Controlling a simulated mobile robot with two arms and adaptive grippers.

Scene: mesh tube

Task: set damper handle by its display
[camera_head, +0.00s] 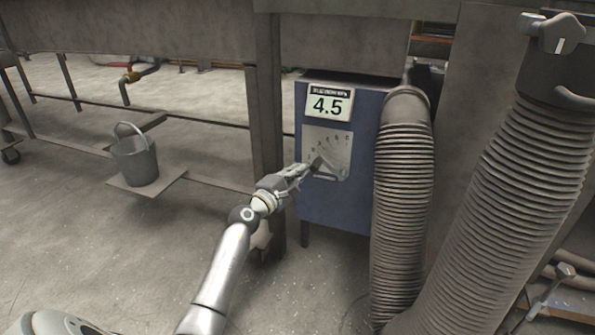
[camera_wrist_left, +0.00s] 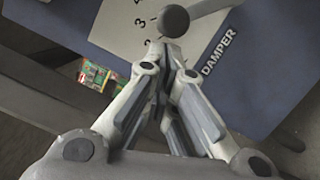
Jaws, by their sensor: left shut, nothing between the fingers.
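A blue box (camera_head: 338,205) carries a white display (camera_head: 329,105) reading 4.5 under a line of text too small to read. Below it is a light scale plate (camera_head: 340,140) with numbers. The dark damper handle (camera_head: 317,163) points to the lower left over the scale. In the left wrist view its round knob (camera_wrist_left: 173,21) is near the top, close to the digits 2 and 3, with the lever running up right. My left gripper (camera_head: 303,170) is shut and empty, its tips (camera_wrist_left: 174,50) just short of the knob in the picture; I cannot tell whether they touch. My right gripper is not in view.
A ribbed hose (camera_head: 403,190) joins the box's right side, and a larger hose (camera_head: 505,200) stands further right. A grey bench leg (camera_head: 268,110) is left of the box. A bucket (camera_head: 134,157) stands on a low board at left.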

